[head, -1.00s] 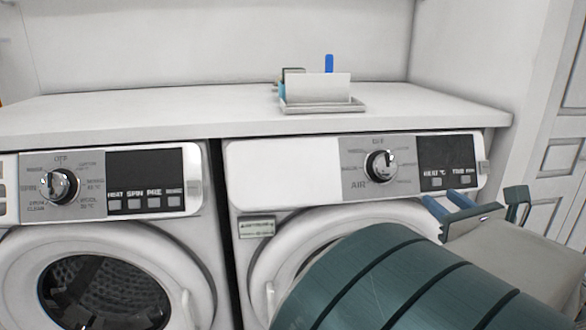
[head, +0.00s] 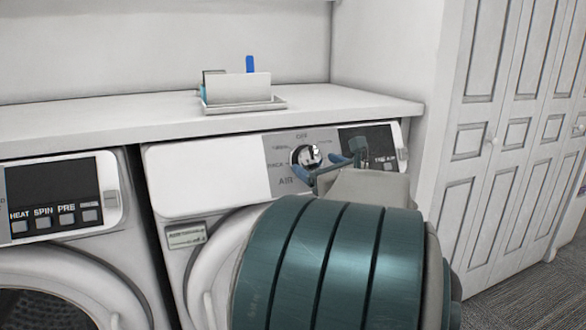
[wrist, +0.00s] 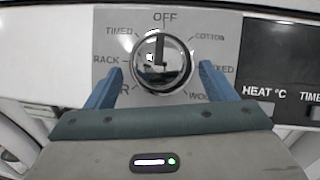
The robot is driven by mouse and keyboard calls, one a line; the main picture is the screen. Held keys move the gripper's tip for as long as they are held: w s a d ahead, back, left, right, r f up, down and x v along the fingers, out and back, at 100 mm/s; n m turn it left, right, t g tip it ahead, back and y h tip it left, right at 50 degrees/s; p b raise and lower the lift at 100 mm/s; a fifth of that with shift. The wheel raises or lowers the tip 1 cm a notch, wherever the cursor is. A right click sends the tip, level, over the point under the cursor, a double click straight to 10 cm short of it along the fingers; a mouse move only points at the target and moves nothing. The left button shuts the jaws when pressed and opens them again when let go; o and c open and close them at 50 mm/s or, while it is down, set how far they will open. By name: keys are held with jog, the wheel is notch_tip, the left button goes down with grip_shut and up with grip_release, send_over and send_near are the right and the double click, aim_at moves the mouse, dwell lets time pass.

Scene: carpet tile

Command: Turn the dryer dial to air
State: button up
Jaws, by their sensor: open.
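The dryer dial (head: 306,156) is a round chrome knob on a grey panel of the right-hand machine, the dryer (head: 205,180). In the wrist view the dial (wrist: 161,75) has a dark pointer bar aimed up at OFF. The AIR label (head: 286,181) is at the dial's lower left; in the wrist view a finger hides most of it. My gripper (head: 331,162) is open in front of the panel. In the wrist view its blue fingers (wrist: 158,70) stand on either side of the dial's lower half, with gaps; I cannot tell the depth left.
A second machine (head: 75,215) stands to the left. A white countertop (head: 130,115) runs above both, bearing a tray (head: 245,106) with a white card and a blue item. White panelled doors (head: 510,130) and carpet (head: 545,295) are at the right. A black display (wrist: 285,65) adjoins the dial panel.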

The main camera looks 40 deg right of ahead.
jog(key=shift+w+d, duration=0.1)
jog(key=shift+w, duration=0.85)
jog(key=c, duration=1)
